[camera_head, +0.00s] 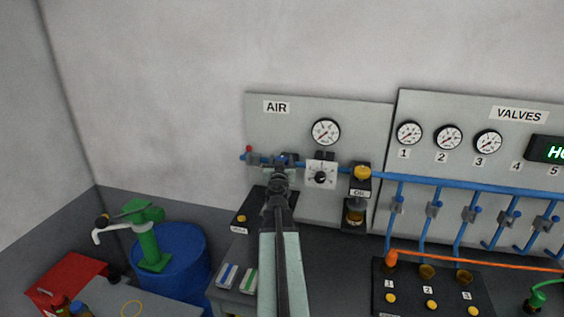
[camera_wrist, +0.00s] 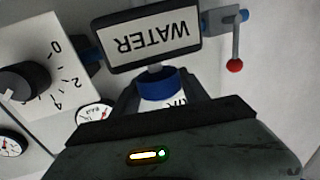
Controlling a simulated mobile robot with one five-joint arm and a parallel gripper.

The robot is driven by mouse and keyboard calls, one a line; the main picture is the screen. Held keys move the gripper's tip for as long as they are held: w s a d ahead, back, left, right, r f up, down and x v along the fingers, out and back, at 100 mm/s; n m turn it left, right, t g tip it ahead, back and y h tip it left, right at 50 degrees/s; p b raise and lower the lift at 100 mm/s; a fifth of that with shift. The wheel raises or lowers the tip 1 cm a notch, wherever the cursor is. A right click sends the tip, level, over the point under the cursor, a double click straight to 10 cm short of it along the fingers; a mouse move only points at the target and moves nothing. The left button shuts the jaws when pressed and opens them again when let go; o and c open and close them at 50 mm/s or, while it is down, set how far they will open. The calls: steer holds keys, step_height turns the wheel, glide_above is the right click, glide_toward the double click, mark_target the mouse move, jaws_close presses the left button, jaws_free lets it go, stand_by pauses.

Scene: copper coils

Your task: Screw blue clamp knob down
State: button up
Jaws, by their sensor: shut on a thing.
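The blue clamp knob (camera_wrist: 158,84) shows in the wrist view as a blue ring under a dark-framed, upside-down WATER label. My gripper (camera_wrist: 160,92) is shut on it, one dark finger on each side. A white part with partly hidden lettering shows inside or behind the blue ring. In the head view my gripper (camera_head: 282,168) is at the blue pipe on the AIR panel, left of the white dial box. There my wrist and fingers hide most of the knob.
The white dial box (camera_head: 321,174) with its black knob stands close on the right. A red-tipped lever (camera_head: 249,151) is on the left pipe end. A yellow-topped oil unit (camera_head: 361,173) hangs further right. Below left are a blue drum (camera_head: 172,262) and a green pump (camera_head: 150,240).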

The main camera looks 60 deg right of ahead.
steer(key=shift+m+g, duration=0.3)
steer(key=shift+g, duration=0.2)
steer(key=o, duration=1.4)
steer(key=shift+d, duration=0.1)
steer(key=shift+c, duration=0.2)
